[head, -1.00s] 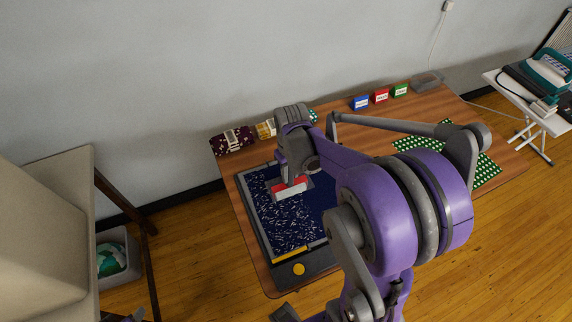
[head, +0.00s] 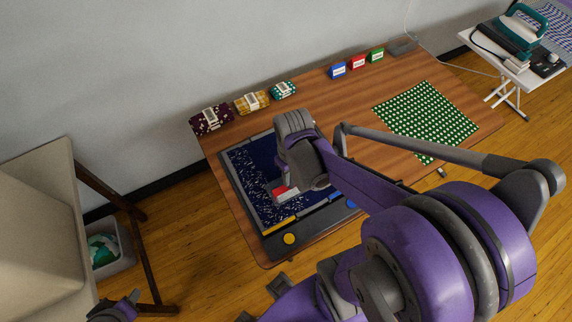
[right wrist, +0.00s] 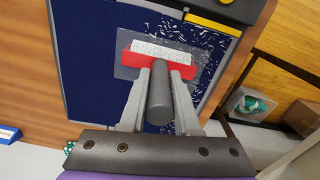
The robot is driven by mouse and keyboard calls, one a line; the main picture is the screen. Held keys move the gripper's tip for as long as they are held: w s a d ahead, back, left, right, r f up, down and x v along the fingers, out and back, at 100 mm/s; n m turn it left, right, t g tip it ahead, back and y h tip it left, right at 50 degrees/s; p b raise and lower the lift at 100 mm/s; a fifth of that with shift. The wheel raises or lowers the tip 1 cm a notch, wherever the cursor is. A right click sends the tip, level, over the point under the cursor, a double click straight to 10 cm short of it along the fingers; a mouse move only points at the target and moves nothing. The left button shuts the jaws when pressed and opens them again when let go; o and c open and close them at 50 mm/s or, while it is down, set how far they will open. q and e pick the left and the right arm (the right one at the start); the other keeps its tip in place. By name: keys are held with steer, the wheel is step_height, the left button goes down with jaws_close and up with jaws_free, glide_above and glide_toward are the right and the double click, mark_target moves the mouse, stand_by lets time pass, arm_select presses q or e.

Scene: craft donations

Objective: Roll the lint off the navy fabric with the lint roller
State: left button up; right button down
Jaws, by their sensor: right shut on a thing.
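The navy fabric (head: 240,158) lies flat in a grey-edged board on the wooden table, with white lint specks on its left and front parts. In the right wrist view the fabric (right wrist: 85,60) is bare navy on the left and specked at the top and right. The lint roller (right wrist: 158,54) has a white roll, red body and grey handle; its head (head: 283,194) is down at the fabric. My right gripper (right wrist: 161,75) is shut on the handle; in the head view this gripper (head: 300,180) hides part of the fabric.
Folded fabric bundles (head: 252,101) and small blue, red and green boxes (head: 358,63) line the table's back. A green dotted cloth (head: 425,118) lies at right. The board's front has a yellow strip (head: 278,226) and a yellow button (head: 289,239). An iron stands on a white side table (head: 500,62).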

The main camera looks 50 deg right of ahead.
arm_select(q)
steer(key=shift+w+r+p, duration=0.25)
steer(key=shift+r+p, duration=0.1)
steer(key=shift+r, duration=0.2)
steer(key=shift+w+r+p, duration=0.2)
steer(key=shift+r+p, duration=0.15)
steer(key=shift+r, duration=0.15)
arm_select(e)
steer(key=s+a, duration=0.2)
steer(key=s, duration=0.4)
steer(key=shift+s, duration=0.2)
arm_select(q)
steer(key=w+r+p, duration=0.3)
steer(key=r, duration=0.2)
steer(key=shift+w+r+t, duration=0.15)
steer(key=shift+t, duration=0.25)
arm_select(e)
steer(key=r, duration=0.5)
steer(key=shift+w, duration=0.2)
steer(key=shift+s, duration=0.1)
